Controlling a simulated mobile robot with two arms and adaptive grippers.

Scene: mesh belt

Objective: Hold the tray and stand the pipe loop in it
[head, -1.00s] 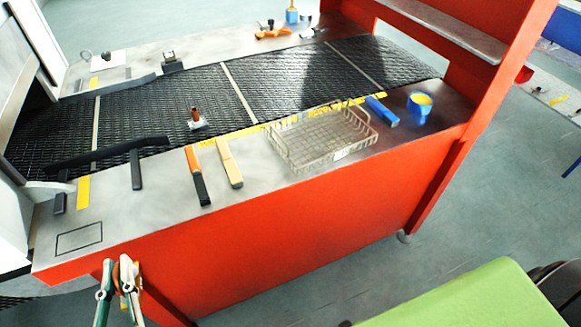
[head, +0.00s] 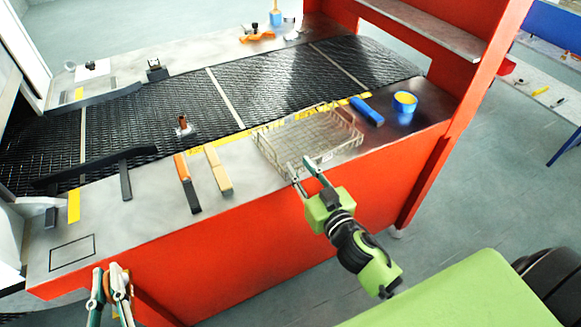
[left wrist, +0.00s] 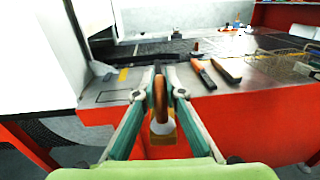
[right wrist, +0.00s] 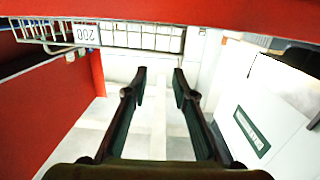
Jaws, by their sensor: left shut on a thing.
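The wire tray (head: 318,157) stands on the metal ledge right of centre; its near side with a label shows at the top of the right wrist view (right wrist: 150,40). My right gripper (head: 305,170) is at the tray's near left side. Its fingers (right wrist: 159,72) are apart with nothing between them. My left gripper (head: 112,275) is low in front of the red panel, left of the tray. It is shut on the copper-brown pipe loop (left wrist: 160,95), which is seen nearly edge-on, with a pale part at its lower end. The fingers partly hide the loop.
A copper piece on a pale base (head: 183,122) stands on the black mesh belt.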

